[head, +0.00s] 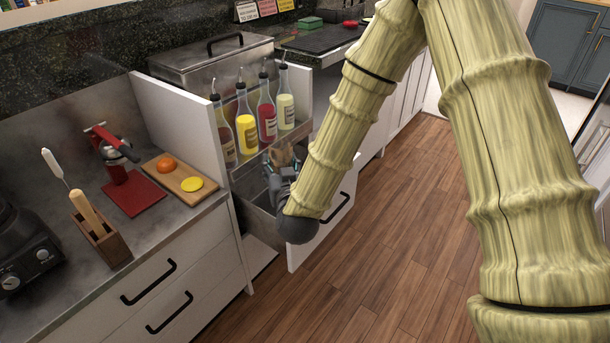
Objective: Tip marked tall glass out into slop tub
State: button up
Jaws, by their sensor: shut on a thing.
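My gripper (279,174) is low in front of the bottle shelf, partly hidden by my own wrist. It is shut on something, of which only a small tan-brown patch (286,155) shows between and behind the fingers. This seems to be the tall glass, but its outline, tilt and mark cannot be made out. A grey metal bin or tub wall (258,217) shows below and left of the gripper, inside the open pull-out unit. It may be the slop tub; its inside is mostly hidden by my wrist.
Several pourer bottles (266,112) stand on a rack just behind the gripper. White panels (180,118) flank the pull-out. On the left counter are a red press (117,165), a cutting board (178,182) with fruit, and a wooden holder (103,237). Wooden floor (370,260) is clear.

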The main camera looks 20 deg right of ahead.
aim_at(281, 153)
jog(key=shift+s+a+r+n+t+b, duration=0.15)
jog(key=shift+r+n+t+b, duration=0.1)
jog(key=shift+n+t+b, duration=0.3)
notch_tip(281, 153, up, 6)
jog(key=p, duration=0.4)
jog(key=shift+r, duration=0.15)
jog(key=shift+s+d+f, duration=0.2)
jog(key=shift+d+f, duration=0.1)
jog(key=shift+f, duration=0.15)
jog(key=s+d+f+m+h, duration=0.3)
jog(key=s+d+f+h, duration=0.1)
jog(key=d, duration=0.1)
jog(key=s+r+n+y+p, duration=0.3)
jog(key=r+p, duration=0.5)
jog(key=p, duration=1.3)
jog(key=shift+s+d+r+y+p, duration=0.2)
jog(key=shift+d+y+p, duration=0.1)
jog(key=shift+y, duration=0.5)
